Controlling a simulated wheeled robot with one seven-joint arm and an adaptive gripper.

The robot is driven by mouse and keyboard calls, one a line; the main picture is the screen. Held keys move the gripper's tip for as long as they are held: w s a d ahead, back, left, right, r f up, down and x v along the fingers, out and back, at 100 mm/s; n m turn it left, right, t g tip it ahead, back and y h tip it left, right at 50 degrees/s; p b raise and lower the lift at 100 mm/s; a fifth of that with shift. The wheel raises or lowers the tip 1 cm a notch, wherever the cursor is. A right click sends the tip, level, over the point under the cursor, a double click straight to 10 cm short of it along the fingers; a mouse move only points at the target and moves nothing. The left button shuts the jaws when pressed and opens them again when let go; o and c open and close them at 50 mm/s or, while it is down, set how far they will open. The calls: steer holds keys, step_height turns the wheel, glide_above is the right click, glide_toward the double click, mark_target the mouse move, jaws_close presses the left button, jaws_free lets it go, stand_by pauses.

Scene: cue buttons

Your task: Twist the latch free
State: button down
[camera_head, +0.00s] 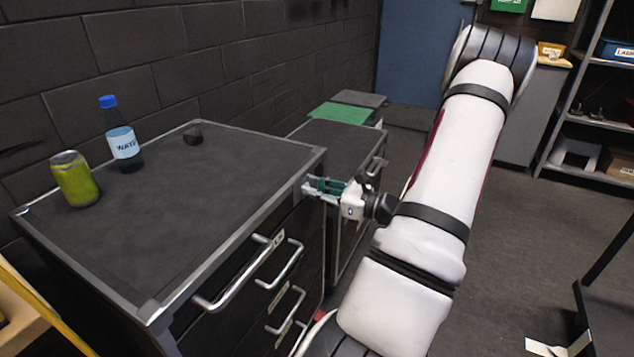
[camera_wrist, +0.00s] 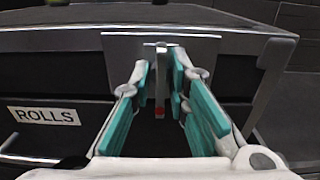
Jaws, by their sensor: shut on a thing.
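The latch (camera_wrist: 160,85) is a narrow grey bar with a red tip, hanging upright from a metal plate (camera_wrist: 118,48) on the cabinet front in the wrist view. My gripper (camera_wrist: 159,78) has its teal-padded fingers on either side of the bar and is shut on it. In the head view my gripper (camera_head: 322,186) is at the right front corner of the dark cabinet (camera_head: 230,165), just below its top edge. The latch itself is mostly hidden by the fingers there.
Drawer handles (camera_head: 232,285) stick out of the front. A second cabinet (camera_head: 335,140) stands behind.

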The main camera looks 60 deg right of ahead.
steer(key=shift+m, duration=0.3)
steer(key=c, duration=1.8)
jaws_free()
steer(key=shift+o, duration=0.2)
steer(key=s+d, duration=0.1)
steer(key=s, duration=1.1)
